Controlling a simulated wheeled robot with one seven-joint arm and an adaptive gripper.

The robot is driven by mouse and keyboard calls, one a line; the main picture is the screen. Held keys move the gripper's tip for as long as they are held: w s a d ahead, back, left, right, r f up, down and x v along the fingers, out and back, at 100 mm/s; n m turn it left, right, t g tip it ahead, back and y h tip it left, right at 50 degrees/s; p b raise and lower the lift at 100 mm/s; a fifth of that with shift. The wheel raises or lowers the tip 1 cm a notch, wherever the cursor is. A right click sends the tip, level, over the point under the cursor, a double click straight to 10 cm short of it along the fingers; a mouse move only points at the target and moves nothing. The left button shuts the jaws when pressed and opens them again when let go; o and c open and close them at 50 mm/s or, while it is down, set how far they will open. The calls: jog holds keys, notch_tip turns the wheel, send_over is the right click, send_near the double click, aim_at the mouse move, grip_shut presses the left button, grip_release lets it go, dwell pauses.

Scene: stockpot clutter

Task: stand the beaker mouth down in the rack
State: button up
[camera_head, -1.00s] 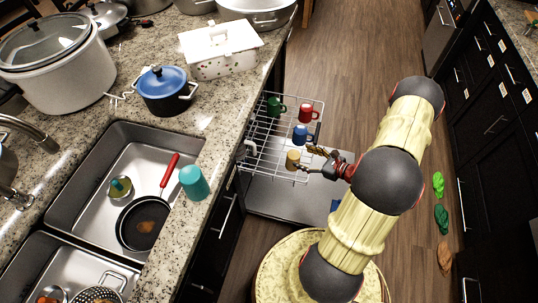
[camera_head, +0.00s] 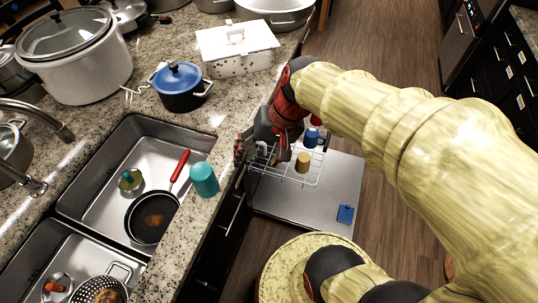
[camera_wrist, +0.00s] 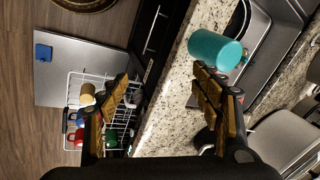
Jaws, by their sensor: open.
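The teal beaker (camera_head: 204,179) is on the granite counter at the sink's right edge; I cannot tell which end is its mouth. In the wrist view, the beaker (camera_wrist: 215,48) shows beyond my right finger, apart from it. My gripper (camera_head: 243,148) is open and empty, near the counter edge, above and right of the beaker in the head view. The wrist view shows its spread fingers (camera_wrist: 165,88). The white wire rack (camera_head: 284,177) is pulled out beside the counter, partly hidden by my arm; it also shows in the wrist view (camera_wrist: 78,77).
The rack holds a tan mug (camera_head: 302,164), a blue mug (camera_head: 311,139), a red mug (camera_wrist: 81,134) and a green mug (camera_wrist: 111,139). The sink holds a pan (camera_head: 152,219) with a red handle. A blue-lidded pot (camera_head: 180,86) stands on the counter behind the beaker.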

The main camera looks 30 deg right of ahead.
jog(key=s+r+n+t+h, duration=0.3)
jog(key=s+r+n, duration=0.2)
jog(key=r, duration=0.1)
jog(key=shift+s+r, duration=0.25)
jog(key=shift+r, duration=0.1)
